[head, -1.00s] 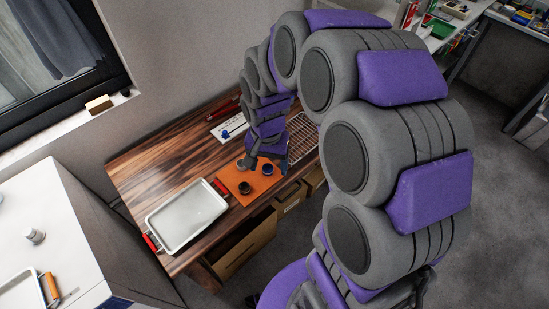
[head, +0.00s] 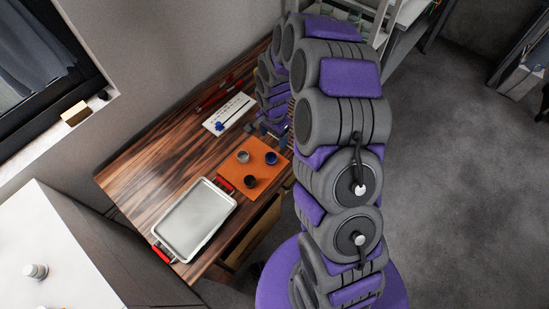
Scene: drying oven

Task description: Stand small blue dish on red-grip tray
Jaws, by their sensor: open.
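The small blue dish (head: 271,158) sits at the right of an orange mat (head: 232,171) on the wooden table, in the head view. A grey dish (head: 243,156) and a black dish (head: 250,181) are on the same mat. The red-grip tray (head: 195,220) lies flat and empty on the table, left of and nearer than the mat, with red grips at two ends. My gripper (head: 266,129) is open, just beyond the mat and apart from the blue dish. My arm partly hides it, and its fingers are small and hard to make out.
A white strip (head: 228,113) with a blue piece on it lies at the back of the table, near red items by the wall. A white cabinet (head: 60,255) stands at the left. The table behind the tray is clear.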

